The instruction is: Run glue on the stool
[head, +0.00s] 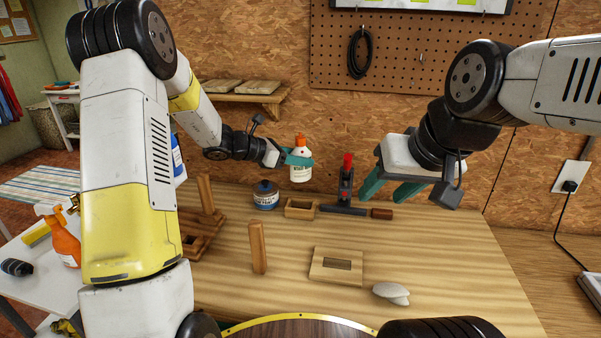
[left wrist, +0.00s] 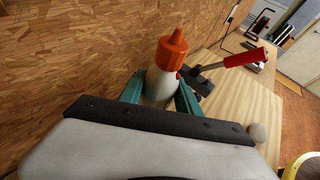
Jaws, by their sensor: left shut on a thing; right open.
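My left gripper (head: 297,159) is shut on a white glue bottle (head: 300,173) with an orange cap, held upright above the back of the workbench. In the left wrist view the bottle (left wrist: 158,88) sits between the teal fingers. A brown wooden piece with square holes (head: 196,243), seemingly the stool seat, lies at the bench's left, partly hidden by my left arm. A wooden leg (head: 206,194) stands upright at it. Another leg (head: 258,248) stands separately on the bench. My right gripper (head: 388,190) is open and empty above the bench's back right.
A blue tin (head: 265,196), a small wooden box (head: 300,209) and a red-handled clamp-like tool (head: 346,183) stand along the back. A slotted wooden block (head: 336,266) and a pale rounded object (head: 391,293) lie in front. An orange spray bottle (head: 64,240) is on the left side table.

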